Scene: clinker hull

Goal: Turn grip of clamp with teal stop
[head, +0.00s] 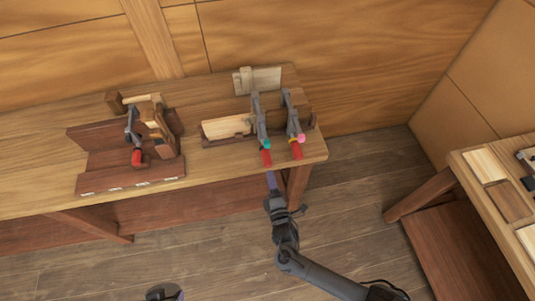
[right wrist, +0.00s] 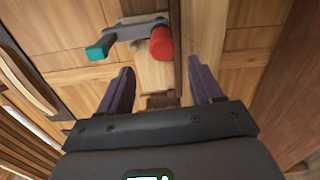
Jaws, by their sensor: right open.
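The clamp with the teal stop (head: 256,112) is on the right part of the bench, its grey bar pointing toward the front edge. Its teal stop (head: 266,145) and red grip (head: 266,158) are at the near end. In the right wrist view, the red grip (right wrist: 162,43) appears ahead of the fingertips, and the teal stop (right wrist: 97,52) is to its left. My right gripper (head: 271,180) is open and empty, just in front of the red grip and apart from it. In the right wrist view its two purple fingers (right wrist: 165,75) stand wide apart. My left gripper is not identifiable.
A similar clamp with a pink stop (head: 292,120) and red grip stands close on the right. A wooden fixture (head: 130,180) with another red-handled clamp sits at the left of the bench (head: 40,185). A second table (head: 462,165) is at the far right.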

